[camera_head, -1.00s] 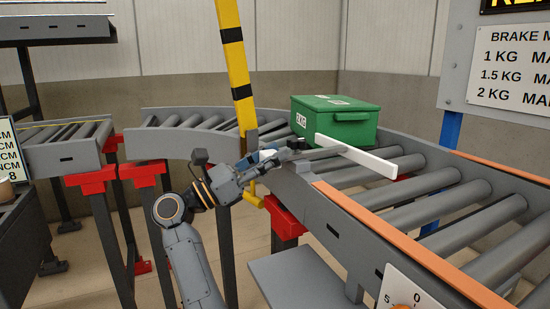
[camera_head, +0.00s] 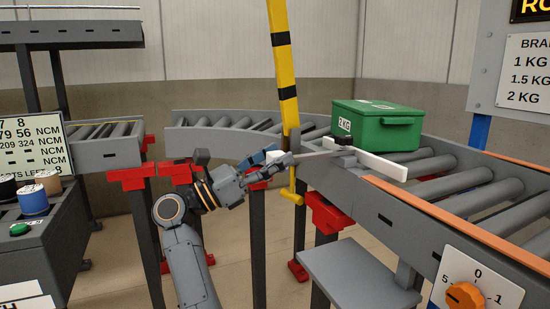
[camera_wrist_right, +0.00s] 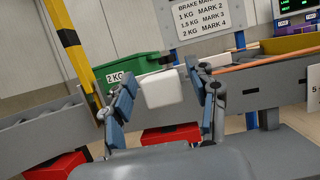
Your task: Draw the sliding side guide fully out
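The side guide is a long white bar (camera_head: 385,164) across the conveyor rollers, in front of the green box (camera_head: 375,128). A grey rod (camera_head: 310,158) runs from it over the near rail towards my right gripper (camera_head: 270,160). In the right wrist view the guide's white block-shaped grip (camera_wrist_right: 163,90) sits between the blue-padded fingers of my right gripper (camera_wrist_right: 168,92). My left gripper is not in view.
A yellow and black post (camera_head: 283,70) stands close behind my right gripper. An orange rail strip (camera_head: 440,215) edges the conveyor. A grey shelf (camera_head: 350,275) and a dial panel (camera_head: 478,290) lie at front right.

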